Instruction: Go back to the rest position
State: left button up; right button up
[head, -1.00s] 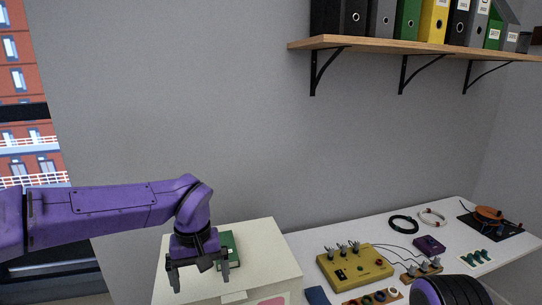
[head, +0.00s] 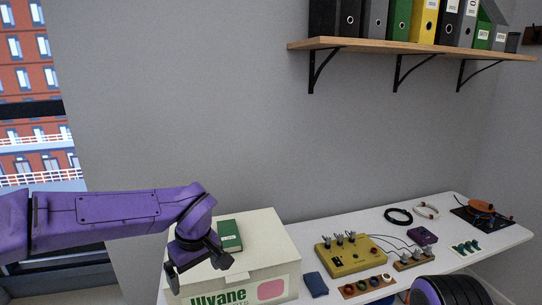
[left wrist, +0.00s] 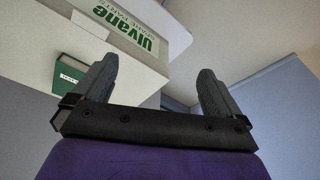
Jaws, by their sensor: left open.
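My left gripper (head: 199,270) is open and empty. My right gripper is not in view.
A shelf with binders (head: 420,48) hangs above. Space above the table is clear.

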pick_arm(q)
jog(key=a+f+n+t+y+b, duration=0.1)
jog(key=a+f+n+t+y, duration=0.5)
jog(key=f, duration=0.5)
jog(key=s+a+f+m+h+b, duration=0.1)
jog(key=s+f, duration=0.2)
jog(key=f, duration=0.4)
jog(key=s+a+f+m+h+b, duration=0.1)
jog(key=s+a+f+m, duration=0.1)
jog(key=s+f, duration=0.35)
jog(key=s+a+f+m+g+h+b, duration=0.1)
jog(key=s+a+f+m+g, duration=0.1)
jog(key=s+f, duration=0.5)
jog(key=s+a+f+m+g+h+b, duration=0.1)
jog(key=s+a+f+m+g, duration=0.1)
jog(key=s+f, duration=0.6)
jog(key=s+m, duration=0.1)
jog(key=s, duration=0.6)
jog(key=shift+s+f, duration=0.15)
